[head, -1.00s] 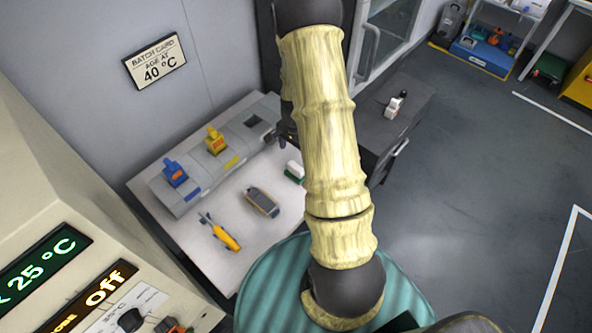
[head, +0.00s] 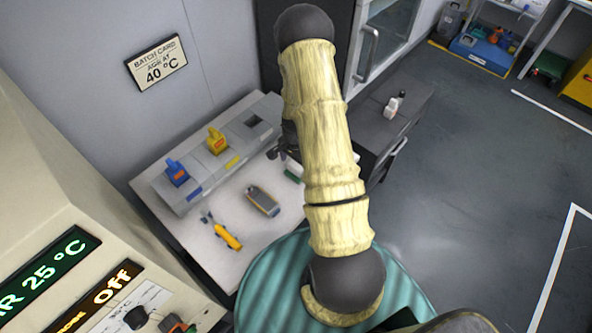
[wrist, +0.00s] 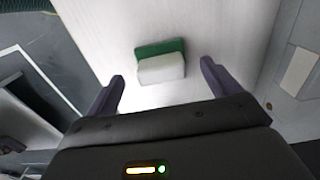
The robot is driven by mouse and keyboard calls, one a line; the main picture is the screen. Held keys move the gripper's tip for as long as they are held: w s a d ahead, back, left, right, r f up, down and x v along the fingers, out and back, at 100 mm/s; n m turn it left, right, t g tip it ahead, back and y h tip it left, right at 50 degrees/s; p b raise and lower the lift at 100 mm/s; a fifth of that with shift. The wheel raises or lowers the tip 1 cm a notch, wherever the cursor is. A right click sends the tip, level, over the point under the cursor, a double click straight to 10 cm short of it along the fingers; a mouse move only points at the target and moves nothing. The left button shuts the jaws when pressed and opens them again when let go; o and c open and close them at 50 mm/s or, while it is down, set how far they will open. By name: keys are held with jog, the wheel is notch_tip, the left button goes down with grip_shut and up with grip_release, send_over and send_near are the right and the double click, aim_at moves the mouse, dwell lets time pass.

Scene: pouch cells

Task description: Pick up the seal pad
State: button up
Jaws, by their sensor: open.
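The seal pad appears to be the small white and green block on the pale table. In the head view the seal pad (head: 293,172) is partly hidden by my gripper and arm. In the wrist view the seal pad (wrist: 161,68) lies ahead of and between the finger lines, its white part nearer and its green part farther. My gripper (wrist: 162,72) is open with nothing held, one dark finger to each side of the pad. In the head view my gripper (head: 283,148) is just above and behind the pad.
On the table (head: 228,262) lie a grey device (head: 262,201) and a yellow tool (head: 228,236). A grey rack (head: 215,160) behind holds a blue item (head: 177,172) and a yellow item (head: 216,141). A dark cabinet (head: 410,100) with a small white bottle (head: 391,107) stands to the right.

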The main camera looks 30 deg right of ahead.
aim_at(296, 166)
jog(key=shift+w+f+p, duration=0.1)
jog(key=shift+f+p, duration=0.55)
jog(key=shift+f, duration=1.3)
jog(key=c, duration=1.1)
jog(key=shift+r, duration=0.1)
notch_tip(296, 166, up, 10)
jog(key=b, duration=0.2)
jog(key=shift+b, duration=0.3)
